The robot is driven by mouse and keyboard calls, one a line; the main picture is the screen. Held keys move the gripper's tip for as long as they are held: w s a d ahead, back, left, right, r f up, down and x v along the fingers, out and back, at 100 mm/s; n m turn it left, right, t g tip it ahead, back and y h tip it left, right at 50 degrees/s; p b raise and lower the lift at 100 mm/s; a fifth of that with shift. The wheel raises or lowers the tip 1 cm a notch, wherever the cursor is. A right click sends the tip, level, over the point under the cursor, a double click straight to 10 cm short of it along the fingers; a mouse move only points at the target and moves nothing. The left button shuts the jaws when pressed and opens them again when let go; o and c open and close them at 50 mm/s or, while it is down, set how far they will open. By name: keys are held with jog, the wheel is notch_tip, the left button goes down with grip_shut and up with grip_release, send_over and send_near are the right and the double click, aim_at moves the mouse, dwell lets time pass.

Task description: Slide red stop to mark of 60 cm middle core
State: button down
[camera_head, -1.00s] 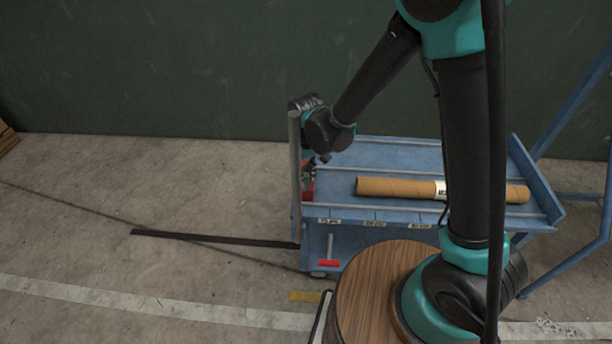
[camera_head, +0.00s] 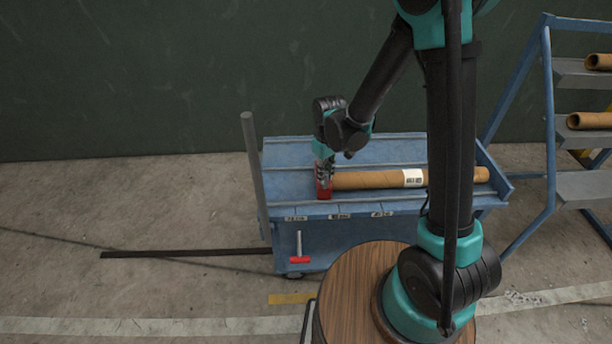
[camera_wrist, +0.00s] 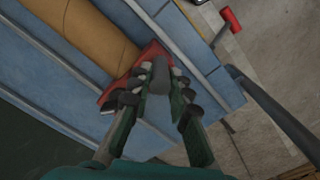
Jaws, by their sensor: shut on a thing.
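The red stop (camera_head: 323,188) sits on the blue trolley top, at the left end of the brown cardboard core (camera_head: 370,180). It seems to touch that end. Along the front edge, it stands between the left label (camera_head: 296,218) and the middle label (camera_head: 340,216); their print is too small to read surely. My gripper (camera_head: 324,164) is above the stop. In the wrist view, my gripper (camera_wrist: 159,88) is shut on the stop's dark grey knob (camera_wrist: 160,75), with the stop's red body (camera_wrist: 149,53) partly hidden behind the fingers. The core (camera_wrist: 90,35) lies beside it.
A grey post (camera_head: 254,165) stands at the trolley's left end. A red-headed hammer (camera_head: 300,259) hangs on its front. A third label (camera_head: 382,213) is further right. A blue rack (camera_head: 548,110) with more tubes stands at right. The trolley top left of the stop is clear.

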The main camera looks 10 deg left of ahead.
jog(key=shift+w+d, duration=0.15)
jog(key=shift+d, duration=0.45)
jog(key=shift+w+d, duration=0.15)
jog(key=shift+d, duration=0.4)
jog(key=c, duration=1.4)
grip_release()
notch_tip(320, 180, up, 12)
